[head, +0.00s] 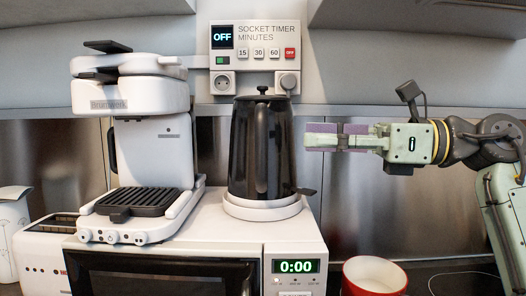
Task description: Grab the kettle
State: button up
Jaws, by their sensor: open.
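A black kettle (277,150) stands upright on a round white base (262,208) on top of the white microwave. Its handle (261,148) faces the camera, and a small knob tops its lid. My gripper (322,137) comes in from the right at about the height of the kettle's upper half. Its purple-padded fingers point left toward the kettle. It is open and empty, with a small gap in the picture between the fingertips and the kettle. The depth between them is hard to judge.
A socket timer panel (262,40) hangs behind. A red cup (374,275) is at the lower right, a toaster (42,250) at the lower left.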

aim_at(262, 153)
jog(key=a, duration=0.4)
jog(key=shift+w+p, duration=0.15)
jog(key=shift+p, duration=0.2)
jog(key=shift+w+a+f+p, duration=0.1)
jog(key=shift+w+a+p, duration=0.25)
jog(key=shift+a, duration=0.55)
jog(key=shift+w+a+f+p, duration=0.1)
jog(key=shift+w+a+p, duration=0.25)
jog(key=shift+a, duration=0.55)
jog(key=shift+w+a+f+p, duration=0.1)
jog(key=shift+w+a+p, duration=0.25)
jog(key=shift+a, duration=0.55)
jog(key=shift+s, duration=0.1)
jog(key=shift+c, duration=0.6)
jog(key=shift+r, duration=0.1)
grip_shut()
jog(key=shift+r, duration=0.1)
